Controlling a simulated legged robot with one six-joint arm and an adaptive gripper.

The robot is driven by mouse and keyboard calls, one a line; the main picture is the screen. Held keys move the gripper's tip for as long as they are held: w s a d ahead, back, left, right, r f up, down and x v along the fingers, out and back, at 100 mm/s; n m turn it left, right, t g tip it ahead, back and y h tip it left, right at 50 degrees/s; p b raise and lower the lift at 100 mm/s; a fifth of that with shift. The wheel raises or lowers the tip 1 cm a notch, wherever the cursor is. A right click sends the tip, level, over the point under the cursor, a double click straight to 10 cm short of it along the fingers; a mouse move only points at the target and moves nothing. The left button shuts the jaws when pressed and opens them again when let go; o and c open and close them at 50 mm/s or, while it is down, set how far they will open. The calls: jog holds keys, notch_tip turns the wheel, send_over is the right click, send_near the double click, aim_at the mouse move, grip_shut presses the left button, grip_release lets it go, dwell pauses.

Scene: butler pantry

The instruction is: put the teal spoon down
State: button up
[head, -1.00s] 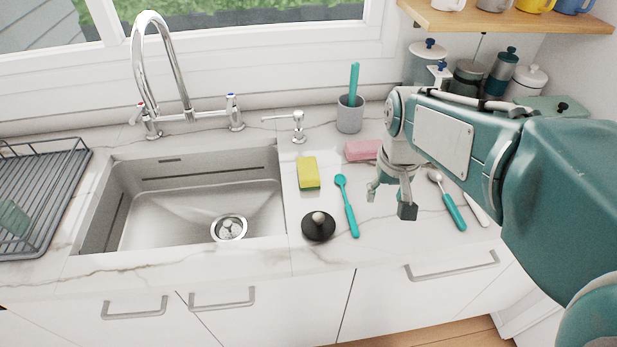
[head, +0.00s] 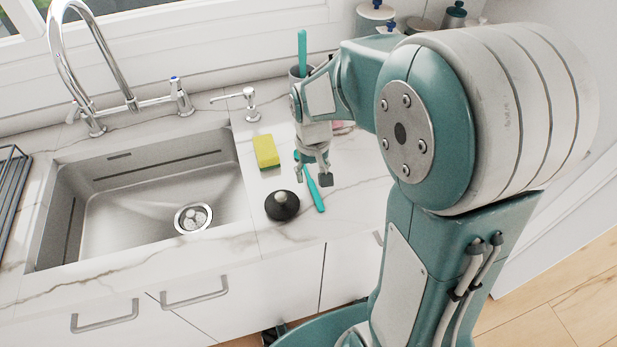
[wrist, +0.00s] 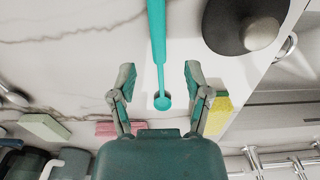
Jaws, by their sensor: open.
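The teal spoon (head: 314,193) lies on the marble counter to the right of the sink, just right of a black round stopper. My gripper (head: 314,178) is over its upper part, and the spoon's round end is partly hidden by the fingers in the head view. In the wrist view the spoon (wrist: 158,45) runs between the two spread fingers of my gripper (wrist: 160,78), with gaps on both sides. Its round end points toward the palm. My gripper is open and holds nothing.
The black stopper (head: 282,206) and yellow sponge (head: 266,151) are close on the left. A pink sponge (wrist: 118,128) and green block (wrist: 45,127) show in the wrist view. The sink (head: 140,195) is further left. A cup with a teal handle (head: 302,50) stands behind.

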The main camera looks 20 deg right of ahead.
aim_at(313, 185)
notch_tip(313, 185, down, 4)
jog(key=shift+r, duration=0.15)
grip_shut()
dwell(0.3)
